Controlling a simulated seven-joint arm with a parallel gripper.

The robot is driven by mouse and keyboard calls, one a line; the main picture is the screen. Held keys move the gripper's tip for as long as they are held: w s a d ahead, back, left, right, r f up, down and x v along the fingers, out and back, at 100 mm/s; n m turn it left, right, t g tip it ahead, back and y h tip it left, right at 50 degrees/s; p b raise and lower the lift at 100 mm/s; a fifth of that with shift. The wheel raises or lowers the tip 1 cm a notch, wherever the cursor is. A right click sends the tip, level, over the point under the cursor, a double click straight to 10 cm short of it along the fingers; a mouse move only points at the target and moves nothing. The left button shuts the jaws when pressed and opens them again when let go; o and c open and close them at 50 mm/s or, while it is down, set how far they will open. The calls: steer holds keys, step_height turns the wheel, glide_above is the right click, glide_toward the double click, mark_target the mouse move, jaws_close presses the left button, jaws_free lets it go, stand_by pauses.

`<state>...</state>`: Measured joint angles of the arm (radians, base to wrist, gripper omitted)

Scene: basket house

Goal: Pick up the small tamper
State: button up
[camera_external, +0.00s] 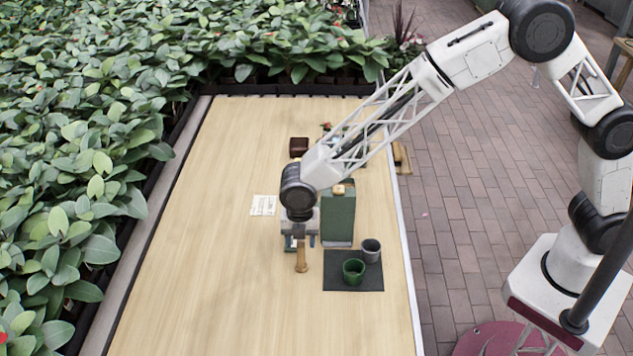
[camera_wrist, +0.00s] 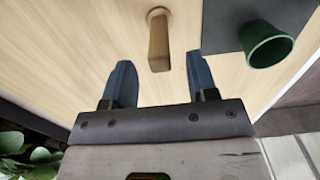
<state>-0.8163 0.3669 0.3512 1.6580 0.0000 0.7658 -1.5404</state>
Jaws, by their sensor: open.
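My gripper (camera_external: 300,242) is low over the table, pointing down, with empty jaws. I cannot tell the height between fingers and tamper.
A tall green container (camera_external: 338,217) stands close to the right of my gripper. A dark mat (camera_external: 340,285) carries a green cup (camera_external: 353,271) and a grey cup (camera_external: 371,251). A white card (camera_external: 263,205) and brown box (camera_external: 298,146) lie farther back. The table's left and front are clear.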

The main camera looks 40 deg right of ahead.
mark_target(301, 252)
stand_by(0.3)
steer(key=shift+f, duration=2.6)
jaws_close()
steer(key=shift+r, duration=5)
